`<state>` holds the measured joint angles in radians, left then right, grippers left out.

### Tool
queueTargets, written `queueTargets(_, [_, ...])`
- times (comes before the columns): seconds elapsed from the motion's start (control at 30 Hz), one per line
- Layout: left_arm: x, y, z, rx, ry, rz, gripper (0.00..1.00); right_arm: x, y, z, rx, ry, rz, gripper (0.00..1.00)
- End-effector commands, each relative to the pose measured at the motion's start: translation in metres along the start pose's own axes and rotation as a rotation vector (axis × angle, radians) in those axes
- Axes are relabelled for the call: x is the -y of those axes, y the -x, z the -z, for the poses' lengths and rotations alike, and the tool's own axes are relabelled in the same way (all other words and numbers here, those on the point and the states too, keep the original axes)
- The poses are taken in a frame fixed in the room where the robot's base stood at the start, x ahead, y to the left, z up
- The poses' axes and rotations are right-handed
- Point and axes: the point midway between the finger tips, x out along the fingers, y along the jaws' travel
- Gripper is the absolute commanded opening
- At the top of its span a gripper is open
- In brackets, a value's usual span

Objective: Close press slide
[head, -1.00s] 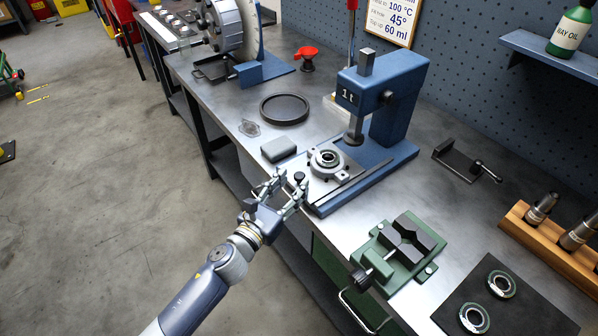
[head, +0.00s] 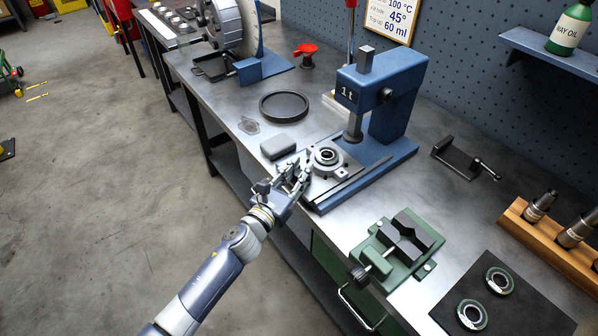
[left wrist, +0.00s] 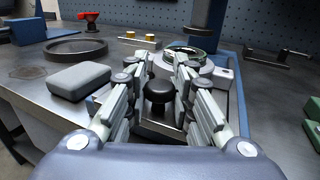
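The blue arbor press (head: 398,100), marked 1t, stands on the bench with its ram (head: 353,130) raised. Its grey slide (head: 340,186) sticks out toward the bench's front edge. The slide carries a flanged housing with a ring (head: 326,158), in front of the ram and not under it. The slide's black knob (left wrist: 160,92) shows in the left wrist view. My left gripper (head: 296,172) is at the slide's front end. Its fingers (left wrist: 161,68) stand on both sides of the knob, with narrow gaps seeming to remain. My right gripper is not in view.
A grey block (head: 278,147) lies just left of the slide, close to my left gripper. A round dark tray (head: 284,107) is behind it. A green vise (head: 398,250) stands to the right. A dark mat (head: 510,318) with rings lies at lower right.

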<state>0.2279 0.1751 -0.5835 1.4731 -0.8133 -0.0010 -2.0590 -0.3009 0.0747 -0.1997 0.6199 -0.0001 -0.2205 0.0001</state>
Motion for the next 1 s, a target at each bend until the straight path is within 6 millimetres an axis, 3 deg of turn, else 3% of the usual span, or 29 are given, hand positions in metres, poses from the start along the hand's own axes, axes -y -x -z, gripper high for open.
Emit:
queueTargets(0.3, [0.001,-0.001,0.001,-0.001,0.000,0.002,0.00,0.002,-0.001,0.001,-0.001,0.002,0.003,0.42])
queueTargets(0.6, [0.018,-0.037,0.003,0.001,0.002,0.005,0.00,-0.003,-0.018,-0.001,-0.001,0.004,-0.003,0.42])
queueTargets(0.93, [0.022,-0.041,0.003,-0.003,0.002,0.008,0.00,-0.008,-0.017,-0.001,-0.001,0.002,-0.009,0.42])
queueTargets(0.97, [0.022,-0.041,0.003,-0.003,0.002,0.008,0.19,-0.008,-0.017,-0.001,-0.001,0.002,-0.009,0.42])
queueTargets(1.0, [0.022,-0.041,0.003,-0.003,0.002,0.009,0.28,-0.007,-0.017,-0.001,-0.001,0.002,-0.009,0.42])
